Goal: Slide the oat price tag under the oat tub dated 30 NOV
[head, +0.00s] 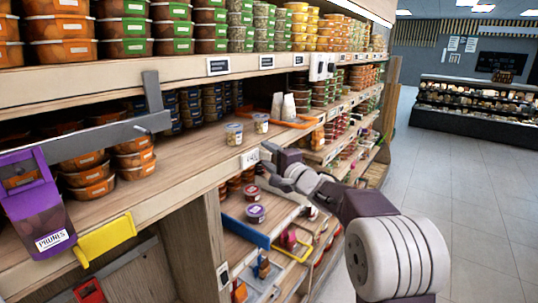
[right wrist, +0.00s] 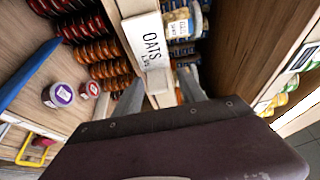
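The oat price tag (head: 250,158) sits on the front edge of the middle shelf. In the right wrist view this white tag (right wrist: 150,45) reads OATS. Two small lidded tubs stand on the shelf behind it, a left tub (head: 234,134) and a right tub (head: 261,124). One pale-labelled tub (right wrist: 181,26) shows just behind the tag in the right wrist view; I cannot read the dates. My right gripper (head: 268,152) is at the shelf edge beside the tag. In the right wrist view its grey fingers (right wrist: 160,92) are apart, one on each side of the tag's lower end. My left gripper does not show.
A purple PRUNES box (head: 35,205) and a yellow holder (head: 105,239) hang at the front left. Grey bars (head: 85,138) cross the shelf there. Stacked orange tubs (head: 135,157) stand behind. A purple-lidded tub (head: 255,213) stands on the lower shelf.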

